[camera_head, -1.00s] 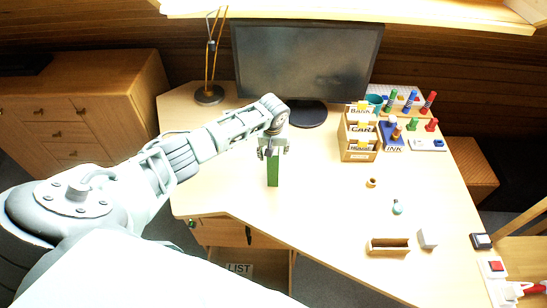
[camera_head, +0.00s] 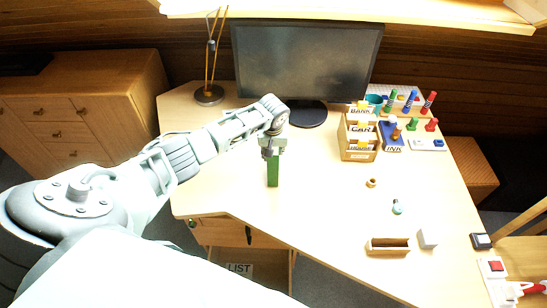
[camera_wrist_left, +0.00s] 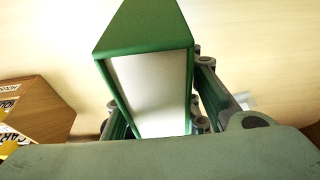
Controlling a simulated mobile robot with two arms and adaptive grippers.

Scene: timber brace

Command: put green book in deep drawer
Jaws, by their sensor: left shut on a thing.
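The green book (camera_head: 273,174) is upright at the middle of the desk in the head view. My left gripper (camera_head: 272,155) is shut on its upper end from above. In the left wrist view the green book (camera_wrist_left: 150,75) shows its green cover and pale page edges between the fingers of my left gripper (camera_wrist_left: 165,125). I cannot tell whether its lower end touches the desk. Drawers (camera_head: 222,233) show under the front left edge of the desk, with an open compartment holding a LIST label (camera_head: 239,268) below. My right gripper is not in view.
The monitor (camera_head: 306,62) and lamp (camera_head: 209,95) stand at the back of the desk (camera_head: 330,205). A wooden card organiser (camera_head: 358,150) and ink stand (camera_head: 392,143) are on the right. A small wooden tray (camera_head: 388,247) lies near the front edge. The desk's left part is clear.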

